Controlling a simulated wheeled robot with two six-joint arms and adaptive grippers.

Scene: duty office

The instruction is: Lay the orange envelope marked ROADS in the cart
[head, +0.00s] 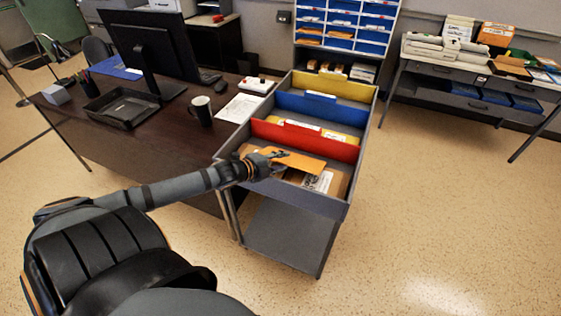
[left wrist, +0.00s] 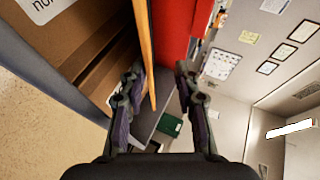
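The orange envelope (head: 300,162) is in the front compartment of the cart (head: 335,208), above brown packets and in front of the red divider (head: 310,139). Its marking is not readable. My left gripper (head: 277,157) is at the envelope's left end, over the cart's left side. In the left wrist view the envelope (left wrist: 146,45) shows edge-on as a thin orange strip between the fingers of the left gripper (left wrist: 158,70). The fingers are spread, with a clear gap on the right side of the strip. My right gripper is not in view.
Behind the red divider are a blue divider (head: 318,107) and a yellow one (head: 333,86), with papers between. A dark desk (head: 150,140) with a mug (head: 201,110) and monitor stands left of the cart. A grey side table (head: 440,65) stands at right. Floor right of the cart is clear.

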